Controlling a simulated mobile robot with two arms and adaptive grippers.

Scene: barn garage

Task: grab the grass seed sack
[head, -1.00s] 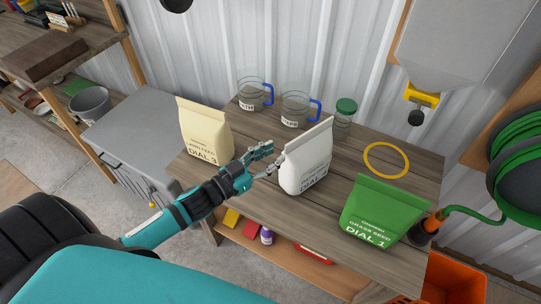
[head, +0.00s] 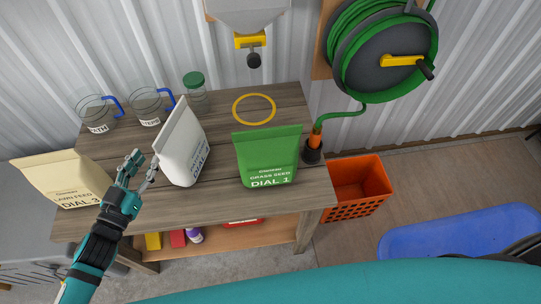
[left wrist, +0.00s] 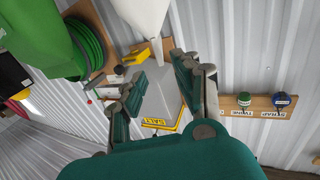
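The green grass seed sack (head: 268,154), marked DIAL 1, stands upright on the right part of the wooden bench (head: 220,207). My left gripper (head: 141,168) is open and empty at the bench's front left, close to the left side of the white sack (head: 183,145), which stands between it and the green sack. In the left wrist view the two fingers (left wrist: 165,92) are spread apart with nothing held. A large green shape at that view's upper left looks like the grass seed sack (left wrist: 40,38), partly cut off. My right gripper is not in view.
A cream lawn feed sack (head: 62,180) stands at the bench's left end. Two clear jugs (head: 148,106), a green-lidded jar (head: 195,95) and a yellow ring (head: 254,109) are behind. A hose nozzle (head: 313,146) and orange crate (head: 357,188) are to the right.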

